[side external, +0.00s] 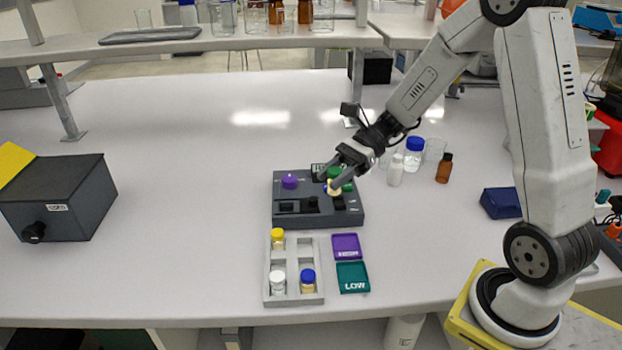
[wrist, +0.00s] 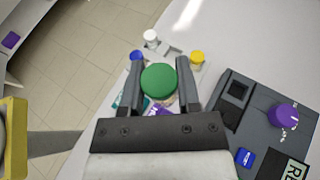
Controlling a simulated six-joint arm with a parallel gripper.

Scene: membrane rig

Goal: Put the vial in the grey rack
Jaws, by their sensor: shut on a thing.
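My gripper (wrist: 160,72) is shut on a vial with a green cap (wrist: 159,83), which sits between the two fingers in the wrist view. In the side view the gripper (side external: 340,172) holds the vial, its pale body (side external: 333,189) above the dark grey device. The grey rack (side external: 294,299) stands in front of the device, to the left of and below the gripper. It holds a yellow-capped vial at back left, a white-capped vial at front left and a blue-capped vial at front right. Its back right part looks empty.
The dark grey device (side external: 282,220) has a purple knob (side external: 289,181). A purple tile (side external: 346,247) and a teal LOW tile (side external: 352,277) lie right of the rack. Bottles (side external: 413,155) stand behind right. A dark box (side external: 70,195) stands far left; the table between is clear.

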